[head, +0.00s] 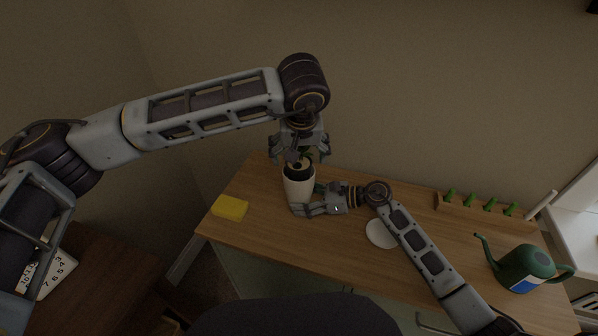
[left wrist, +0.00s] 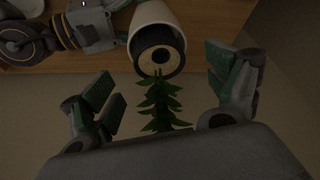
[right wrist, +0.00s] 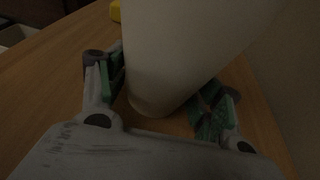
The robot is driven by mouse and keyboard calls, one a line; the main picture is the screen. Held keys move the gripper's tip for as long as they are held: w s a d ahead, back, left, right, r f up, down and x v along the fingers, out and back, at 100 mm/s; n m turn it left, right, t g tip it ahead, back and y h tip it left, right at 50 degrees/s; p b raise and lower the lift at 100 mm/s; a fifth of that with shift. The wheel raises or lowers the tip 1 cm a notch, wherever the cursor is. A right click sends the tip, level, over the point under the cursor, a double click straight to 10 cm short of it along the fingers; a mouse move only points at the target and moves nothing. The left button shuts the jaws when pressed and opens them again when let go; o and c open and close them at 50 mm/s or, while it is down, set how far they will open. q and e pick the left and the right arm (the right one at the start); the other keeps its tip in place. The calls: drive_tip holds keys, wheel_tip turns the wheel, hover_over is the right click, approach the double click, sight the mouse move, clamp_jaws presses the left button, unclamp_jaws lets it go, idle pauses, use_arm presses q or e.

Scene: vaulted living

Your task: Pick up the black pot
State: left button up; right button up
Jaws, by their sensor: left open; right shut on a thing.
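The black pot (head: 293,165) sits in the top of a white outer pot (head: 299,190) on the table. In the left wrist view the black pot (left wrist: 143,57) shows as a dark ring around a tan centre, inside the white pot (left wrist: 155,16). A green plant (left wrist: 160,105) rises from it. My left gripper (head: 299,157) is open and points down above the black pot, with the plant between its fingers. My right gripper (head: 309,201) is shut on the white pot low on its side; the right wrist view shows the white pot (right wrist: 180,50) between its fingers.
A yellow sponge (head: 230,207) lies left on the wooden table (head: 262,232). A white saucer (head: 380,235) lies under my right arm. A wooden rack with green pegs (head: 480,205) stands at the back right, a green watering can (head: 524,268) in front of it.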

sight(299, 163)
use_arm(q)
drive_tip(key=shift+x, duration=2.6)
drive_tip(key=shift+w, duration=0.1)
drive_tip(key=c, duration=1.3)
drive_tip(key=shift+r, duration=0.2)
wheel_tip(299, 163, up, 10)
drive_tip(key=shift+f, duration=0.1)
use_arm(e)
drive_tip(key=o, duration=0.9)
drive_tip(key=shift+c, duration=0.2)
